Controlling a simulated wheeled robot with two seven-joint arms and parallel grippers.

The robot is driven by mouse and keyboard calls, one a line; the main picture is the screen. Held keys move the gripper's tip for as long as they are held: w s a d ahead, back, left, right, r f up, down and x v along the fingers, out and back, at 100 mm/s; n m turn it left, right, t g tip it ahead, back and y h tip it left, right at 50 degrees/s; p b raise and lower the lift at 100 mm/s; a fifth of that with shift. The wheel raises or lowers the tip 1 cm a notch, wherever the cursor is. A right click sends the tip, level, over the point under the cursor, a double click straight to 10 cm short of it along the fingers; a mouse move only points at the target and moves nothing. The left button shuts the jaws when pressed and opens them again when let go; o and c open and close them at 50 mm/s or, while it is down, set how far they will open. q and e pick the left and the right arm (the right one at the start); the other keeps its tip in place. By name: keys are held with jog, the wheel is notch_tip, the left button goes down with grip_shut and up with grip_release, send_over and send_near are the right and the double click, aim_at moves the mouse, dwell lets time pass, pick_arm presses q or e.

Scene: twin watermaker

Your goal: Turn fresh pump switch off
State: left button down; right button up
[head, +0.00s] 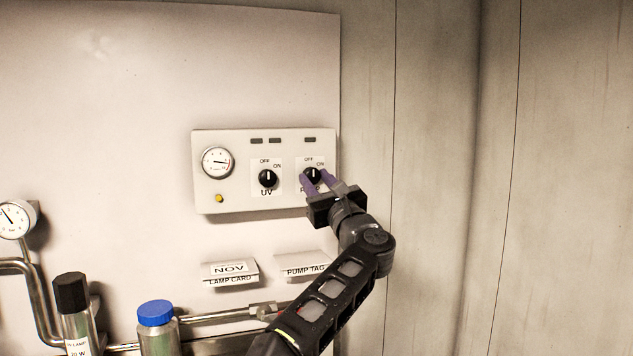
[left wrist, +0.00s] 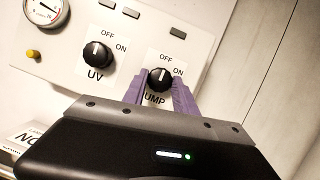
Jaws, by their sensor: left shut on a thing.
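The pump switch (head: 312,175) is a black rotary knob at the right of a pale control panel (head: 235,201), with OFF above it and ON to its upper right. It also shows in the left wrist view (left wrist: 160,78), its white line pointing up and to the right. The label below it is partly hidden and reads "UMP". My left gripper (head: 317,181) has purple fingers, one on each side of the knob, and is shut on it. The fingers also show in the left wrist view (left wrist: 160,88). My right gripper is not in view.
The UV switch (head: 268,179) sits just left of the pump switch. A gauge (head: 217,162) and yellow button (head: 219,198) are further left. Card holders (head: 304,264), pipes and bottles, one blue-capped (head: 155,313), are below. The wall to the right is bare.

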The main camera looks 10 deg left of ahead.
pick_arm(q)
jog(key=c, duration=1)
grip_release()
jog(key=shift+s+d+f+b, duration=0.25)
jog(key=shift+s+f+b, duration=0.05)
jog(key=shift+b, duration=0.25)
jog(key=b+v, duration=0.4)
jog(key=v, duration=0.3)
jog(key=shift+r+b, duration=0.2)
jog(key=shift+b, duration=0.2)
